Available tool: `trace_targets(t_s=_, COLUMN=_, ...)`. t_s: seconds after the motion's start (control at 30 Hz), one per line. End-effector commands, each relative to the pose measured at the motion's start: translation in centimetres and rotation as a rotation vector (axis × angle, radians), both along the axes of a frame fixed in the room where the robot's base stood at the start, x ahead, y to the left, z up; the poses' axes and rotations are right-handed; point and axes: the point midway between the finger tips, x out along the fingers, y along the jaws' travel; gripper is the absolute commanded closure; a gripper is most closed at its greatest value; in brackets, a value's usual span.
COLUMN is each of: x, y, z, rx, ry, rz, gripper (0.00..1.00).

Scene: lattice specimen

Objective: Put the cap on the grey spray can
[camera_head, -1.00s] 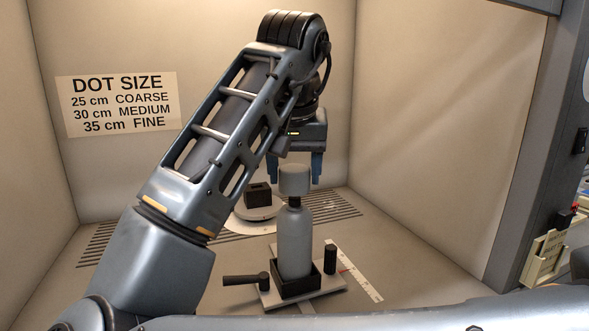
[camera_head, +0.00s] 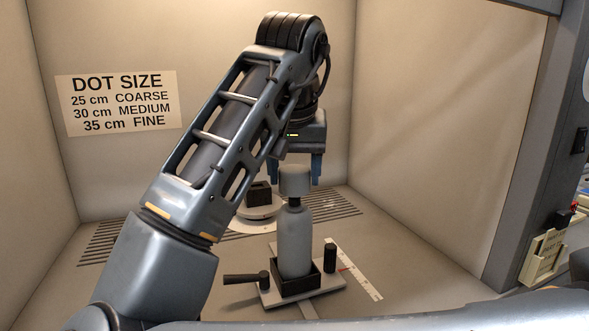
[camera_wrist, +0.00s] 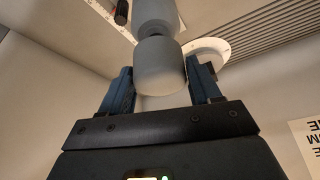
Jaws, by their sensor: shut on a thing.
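The grey spray can (camera_head: 294,243) stands upright in a dark square holder on a light base plate; its upper part shows in the wrist view (camera_wrist: 154,12). The grey cap (camera_head: 295,181) is directly above the can. Part of the dark nozzle (camera_head: 295,202) shows between the cap's lower edge and the can's shoulder. My gripper (camera_head: 295,180) points down with its blue fingers on both sides of the cap, shut on it. In the wrist view the cap (camera_wrist: 161,67) is between the fingers. Whether the cap touches the nozzle is hidden.
The holder's base plate (camera_head: 328,285) has a dark handle (camera_head: 241,280) at left and a black post (camera_head: 330,257) at right. A ruler strip (camera_head: 362,277) lies to the right. Behind is a round white turntable (camera_head: 243,211) with a black block (camera_head: 259,193). Booth walls surround these.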

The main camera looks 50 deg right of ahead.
Motion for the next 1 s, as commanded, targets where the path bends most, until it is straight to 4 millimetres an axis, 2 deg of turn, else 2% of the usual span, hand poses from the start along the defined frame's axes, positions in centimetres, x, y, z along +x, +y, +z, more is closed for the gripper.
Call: trace_targets(t_s=1.0, x=0.0, y=0.0, z=-1.8, rx=0.0, ry=0.0, rz=0.001, gripper=0.64)
